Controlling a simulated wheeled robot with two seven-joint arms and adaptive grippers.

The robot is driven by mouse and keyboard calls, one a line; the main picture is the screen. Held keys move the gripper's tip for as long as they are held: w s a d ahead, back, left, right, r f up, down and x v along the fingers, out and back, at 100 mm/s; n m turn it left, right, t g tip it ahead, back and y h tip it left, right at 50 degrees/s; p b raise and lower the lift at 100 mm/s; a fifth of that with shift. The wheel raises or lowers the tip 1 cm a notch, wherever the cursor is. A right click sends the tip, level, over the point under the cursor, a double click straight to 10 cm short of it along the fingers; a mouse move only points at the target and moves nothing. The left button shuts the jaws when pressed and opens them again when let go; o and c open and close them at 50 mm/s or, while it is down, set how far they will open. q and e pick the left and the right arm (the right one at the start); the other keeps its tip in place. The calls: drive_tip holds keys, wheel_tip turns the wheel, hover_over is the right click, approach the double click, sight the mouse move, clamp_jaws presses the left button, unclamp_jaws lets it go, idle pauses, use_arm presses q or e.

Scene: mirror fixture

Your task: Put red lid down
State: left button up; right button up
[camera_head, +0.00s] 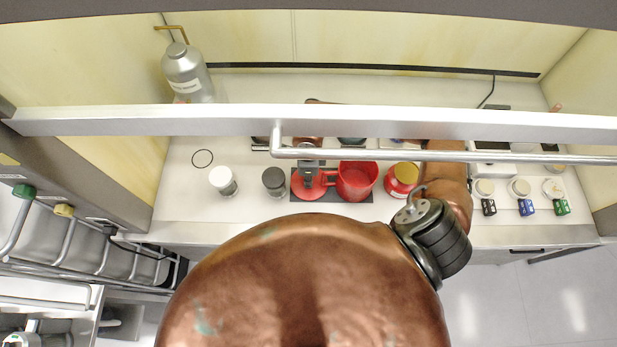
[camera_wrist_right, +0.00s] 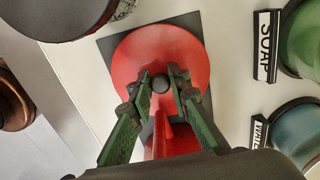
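The red lid (camera_head: 309,188) is a flat disc with a black knob, over the left part of a dark square mat (camera_head: 341,196). In the right wrist view the lid (camera_wrist_right: 150,50) looks roughly level, and the mat's corners show around it. My right gripper (camera_wrist_right: 161,78) has its green fingers closed in on both sides of the knob. I cannot tell whether the lid touches the mat. A red mug (camera_head: 356,180) stands right of the lid, its handle towards it; the handle (camera_wrist_right: 164,122) shows between my fingers. My left gripper is not in view.
A white-topped jar (camera_head: 223,181) and a dark jar (camera_head: 274,181) stand left of the mat. A red jar with a yellow top (camera_head: 402,179) stands right of the mug. A metal rail (camera_head: 450,155) crosses above the counter. The far left counter is mostly clear.

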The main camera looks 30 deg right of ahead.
drive_tip(key=o, duration=0.4)
drive_tip(key=shift+s, duration=0.2)
drive_tip(key=shift+r, duration=0.15)
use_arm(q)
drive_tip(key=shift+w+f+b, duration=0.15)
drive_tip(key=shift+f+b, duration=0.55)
use_arm(e)
drive_tip(key=shift+r, duration=6)
